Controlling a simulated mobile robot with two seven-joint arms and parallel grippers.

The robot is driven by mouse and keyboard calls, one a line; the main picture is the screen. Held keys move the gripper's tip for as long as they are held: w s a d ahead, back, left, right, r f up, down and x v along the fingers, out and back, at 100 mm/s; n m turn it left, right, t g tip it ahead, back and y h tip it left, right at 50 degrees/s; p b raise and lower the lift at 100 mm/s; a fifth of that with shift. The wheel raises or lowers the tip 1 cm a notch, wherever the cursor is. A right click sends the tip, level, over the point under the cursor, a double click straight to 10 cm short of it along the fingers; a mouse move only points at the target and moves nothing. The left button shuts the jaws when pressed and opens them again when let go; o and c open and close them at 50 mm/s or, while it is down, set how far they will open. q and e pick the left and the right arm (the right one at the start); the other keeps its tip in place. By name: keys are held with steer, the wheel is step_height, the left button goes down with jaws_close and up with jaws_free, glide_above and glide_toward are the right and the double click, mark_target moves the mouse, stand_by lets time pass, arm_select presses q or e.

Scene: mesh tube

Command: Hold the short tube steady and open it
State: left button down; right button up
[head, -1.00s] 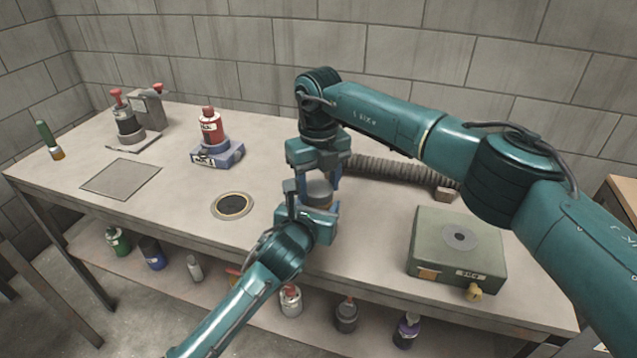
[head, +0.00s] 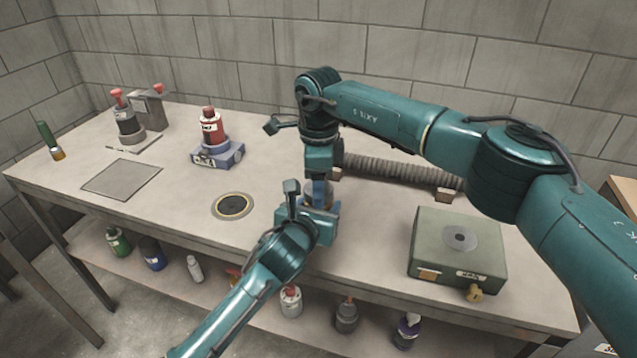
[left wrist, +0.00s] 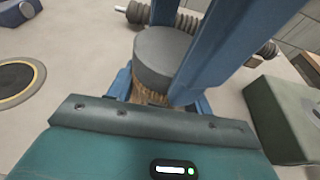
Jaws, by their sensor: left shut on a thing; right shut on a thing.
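The short tube stands upright, with a grey cap (left wrist: 165,57) and a brownish mesh body (left wrist: 148,97) in the left wrist view. In the head view the grippers mostly hide it. My left gripper (head: 318,208) is shut on the mesh body, low down and from the front. My right gripper (head: 322,190) points straight down from above, its blue fingers shut on the grey cap. I cannot tell whether the cap has come loose from the body.
A ribbed hose (head: 395,172) lies behind the grippers. A green-grey box (head: 440,268) with a round disc stands to the right. A dark round plate (head: 233,206) is at left, near a red bottle (head: 212,130) on a blue-grey base. Bottles stand on the shelf below.

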steer(key=shift+r, duration=0.2)
steer(key=shift+r, duration=0.95)
steer(key=shift+r, duration=2)
arm_select(q)
steer(key=c, duration=0.5)
jaws_free()
